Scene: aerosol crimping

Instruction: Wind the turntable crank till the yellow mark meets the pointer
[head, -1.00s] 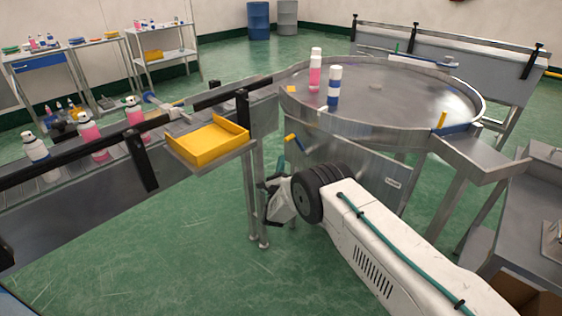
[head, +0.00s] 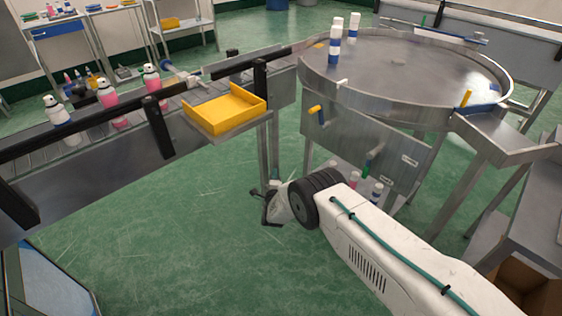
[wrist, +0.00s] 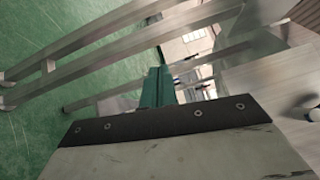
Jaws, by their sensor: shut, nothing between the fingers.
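The round metal turntable (head: 420,75) is at the upper right of the head view. A crank with a yellow handle (head: 315,109) sticks out from the panel under its left side. A small yellow patch (head: 319,45) lies at the disc's left edge. A small white tab (head: 342,82) on the near rim may be the pointer; I cannot be sure. My gripper (head: 266,208) is shut and empty, low and left of the crank, apart from it. The wrist view shows metal legs and green floor, but no crank.
White-capped bottles (head: 335,45) stand on the disc. A yellow tray (head: 225,108) sits beside the conveyor (head: 100,155), near the crank. Several bottles (head: 376,190) show low behind the panel. A metal leg (head: 268,150) stands just above my gripper. Open floor (head: 170,240) lies to the left.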

